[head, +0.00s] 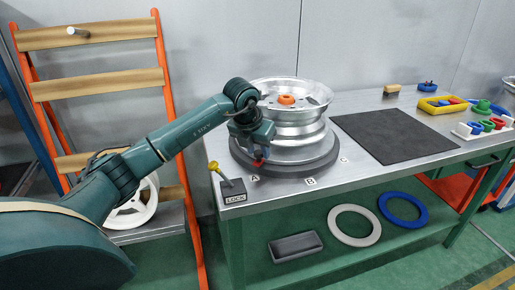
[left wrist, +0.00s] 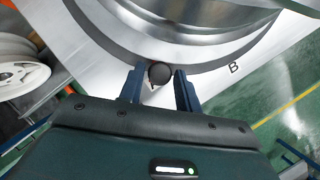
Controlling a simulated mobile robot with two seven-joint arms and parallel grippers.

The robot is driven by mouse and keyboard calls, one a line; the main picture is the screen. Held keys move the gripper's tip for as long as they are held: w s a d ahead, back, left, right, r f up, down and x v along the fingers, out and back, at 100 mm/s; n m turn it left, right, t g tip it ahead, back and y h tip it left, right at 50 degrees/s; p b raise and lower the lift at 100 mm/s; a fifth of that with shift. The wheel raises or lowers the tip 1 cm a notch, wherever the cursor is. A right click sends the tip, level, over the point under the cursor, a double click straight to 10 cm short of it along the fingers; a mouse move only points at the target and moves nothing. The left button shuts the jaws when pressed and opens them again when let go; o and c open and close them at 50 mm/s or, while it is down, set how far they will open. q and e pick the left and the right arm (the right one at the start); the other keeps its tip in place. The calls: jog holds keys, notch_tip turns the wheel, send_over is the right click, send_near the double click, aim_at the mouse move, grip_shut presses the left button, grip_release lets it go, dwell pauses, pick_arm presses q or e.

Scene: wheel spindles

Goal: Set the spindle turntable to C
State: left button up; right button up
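The spindle turntable (head: 292,168) is a dark round base on the metal bench, carrying a silver wheel rim (head: 292,128) with an orange hub cap (head: 286,99). Letters A (head: 254,178), B (head: 310,181) and C (head: 344,160) mark the bench along its front edge. My left gripper (head: 259,158) is at the turntable's edge near A, by a small red part. In the left wrist view its fingers (left wrist: 160,88) are open on either side of a dark round knob (left wrist: 160,73), with narrow gaps visible. B also shows there (left wrist: 234,68). My right gripper is out of view.
A yellow-handled lever (head: 215,168) on a LOCK plate (head: 235,198) stands left of A. A dark mat (head: 392,136) lies right of the turntable. Colored parts sit at the bench's right end. Rings and a grey tray (head: 295,247) are on the lower shelf.

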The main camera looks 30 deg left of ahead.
pick_arm(q)
grip_shut()
dwell(0.4)
